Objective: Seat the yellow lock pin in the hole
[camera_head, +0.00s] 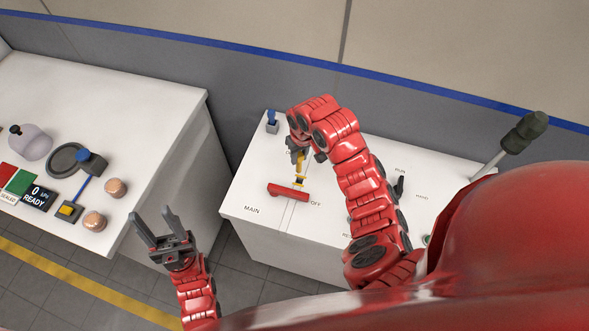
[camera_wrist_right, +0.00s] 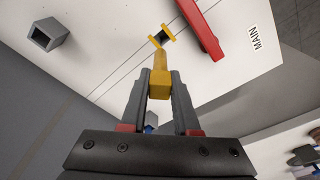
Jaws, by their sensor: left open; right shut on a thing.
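The yellow lock pin (camera_wrist_right: 159,82) is held between the fingers of my right gripper (camera_wrist_right: 160,90), its narrow end pointing at a yellow bracket (camera_wrist_right: 168,33) with a dark hole. In the right wrist view, the pin's tip is close to the bracket; whether it touches or enters the hole I cannot tell. A red handle (camera_wrist_right: 203,30) lies beside the bracket. In the head view, my right gripper (camera_head: 298,158) is above the white cabinet, just behind the red handle (camera_head: 287,192). My left gripper (camera_head: 160,232) is open and empty, over the gap left of the cabinet.
The white cabinet top (camera_head: 245,190) has printed labels, a black switch (camera_head: 398,187) and a dark-handled lever (camera_head: 522,132). A grey square socket (camera_wrist_right: 47,34) stands on it. A blue-topped piece (camera_head: 271,120) is at its back-left corner. The left table (camera_head: 130,105) holds several items.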

